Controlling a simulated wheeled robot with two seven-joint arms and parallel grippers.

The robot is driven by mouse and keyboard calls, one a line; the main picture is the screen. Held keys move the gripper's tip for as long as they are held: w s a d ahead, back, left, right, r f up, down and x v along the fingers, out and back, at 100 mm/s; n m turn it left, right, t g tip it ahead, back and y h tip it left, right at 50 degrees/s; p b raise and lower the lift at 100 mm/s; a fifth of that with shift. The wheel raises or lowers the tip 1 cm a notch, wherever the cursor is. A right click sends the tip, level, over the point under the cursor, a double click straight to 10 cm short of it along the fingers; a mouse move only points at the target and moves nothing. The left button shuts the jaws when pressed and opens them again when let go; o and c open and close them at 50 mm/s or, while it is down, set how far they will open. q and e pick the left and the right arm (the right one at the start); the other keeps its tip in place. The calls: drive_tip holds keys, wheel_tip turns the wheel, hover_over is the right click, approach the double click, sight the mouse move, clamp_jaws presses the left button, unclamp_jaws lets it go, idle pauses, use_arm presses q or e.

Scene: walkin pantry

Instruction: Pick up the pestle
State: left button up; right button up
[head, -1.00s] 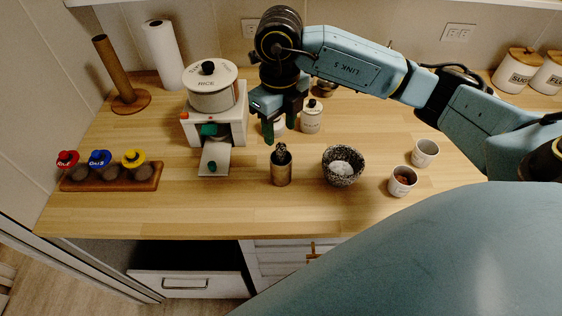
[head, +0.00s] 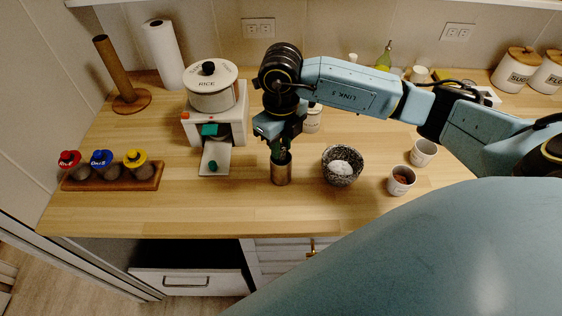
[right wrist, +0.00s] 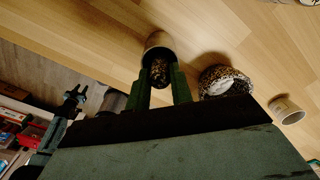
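The pestle (right wrist: 159,70) is dark and speckled and stands in a brass-coloured cup (head: 281,175) on the wooden counter; its lower part is hidden in the cup. My right gripper (head: 281,150) points down over the cup. In the right wrist view its two green fingers (right wrist: 163,80) stand apart on either side of the pestle's upper end; I see no firm grip on it. The speckled mortar (head: 343,168), with white contents, stands just right of the cup. My left gripper (right wrist: 75,93) shows in the right wrist view, away from the counter, its fingers apart and empty.
Two small cups (head: 402,181) stand right of the mortar. The front of the counter is clear.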

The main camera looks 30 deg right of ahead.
clamp_jaws()
